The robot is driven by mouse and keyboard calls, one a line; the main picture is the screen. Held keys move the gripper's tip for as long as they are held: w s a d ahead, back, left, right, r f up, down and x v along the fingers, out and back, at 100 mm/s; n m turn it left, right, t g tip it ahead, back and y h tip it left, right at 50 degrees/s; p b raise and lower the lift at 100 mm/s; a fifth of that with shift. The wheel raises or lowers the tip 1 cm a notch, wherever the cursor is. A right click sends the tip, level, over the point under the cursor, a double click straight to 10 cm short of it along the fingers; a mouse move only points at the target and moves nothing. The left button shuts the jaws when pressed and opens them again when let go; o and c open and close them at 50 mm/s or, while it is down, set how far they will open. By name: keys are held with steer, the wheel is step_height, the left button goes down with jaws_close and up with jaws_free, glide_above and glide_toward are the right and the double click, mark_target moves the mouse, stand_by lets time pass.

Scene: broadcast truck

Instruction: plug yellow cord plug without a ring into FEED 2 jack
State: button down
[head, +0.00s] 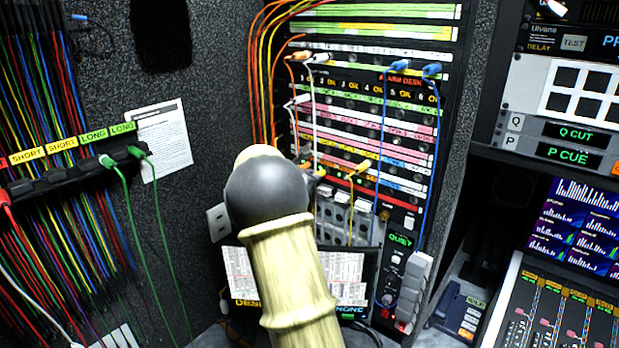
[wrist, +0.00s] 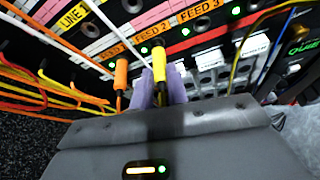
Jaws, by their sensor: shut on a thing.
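A yellow plug (wrist: 160,65) stands between the two purple fingertips of my gripper (wrist: 159,88) in the wrist view, and the gripper is shut on it. Its tip is up against the jack row just under the FEED 2 label (wrist: 149,32). I cannot tell how deep it sits. No ring shows on its visible yellow part; its lower part is dark and partly hidden. In the head view my arm hides most of the gripper. Another yellow plug (head: 361,167) is at the panel to the right of my arm.
An orange plug (wrist: 121,74) sits in the jack to the left, close to my fingers. The FEED 3 label (wrist: 196,12) is to the right. Orange and yellow cords hang at the left. Blue cords (head: 384,130) hang down the patch panel's right side.

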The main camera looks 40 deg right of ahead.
steer(key=shift+w+d, duration=0.1)
steer(key=shift+d, duration=0.4)
steer(key=c, duration=1.3)
jaws_free()
steer(key=b+v, duration=0.5)
steer(key=v, duration=1.2)
steer(key=shift+a, duration=0.2)
